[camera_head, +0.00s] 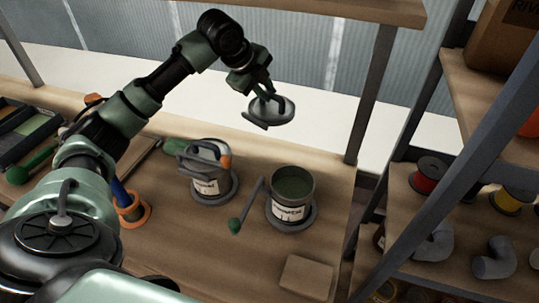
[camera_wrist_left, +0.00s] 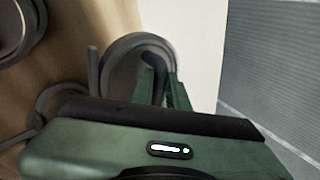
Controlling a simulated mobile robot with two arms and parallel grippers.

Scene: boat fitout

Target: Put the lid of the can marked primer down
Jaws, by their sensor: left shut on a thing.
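The grey round lid (camera_head: 270,115) is held by its upright handle in my left gripper (camera_head: 262,90), in the air above the back part of the workbench. In the left wrist view the lid (camera_wrist_left: 113,62) shows beyond the fingers (camera_wrist_left: 162,88), which are shut on its dark handle. The can whose label seems to read primer (camera_head: 291,197) stands open and upright on a grey round base, with green contents visible. It is nearer and to the right of the lid. My right gripper is not in view.
A second labelled can (camera_head: 206,178) stands left of the open one, with a grey handle on top. A green-knobbed rod (camera_head: 248,207) is beside the open can. A tan block (camera_head: 305,275) lies near the front. Shelf posts (camera_head: 371,90) rise at the right.

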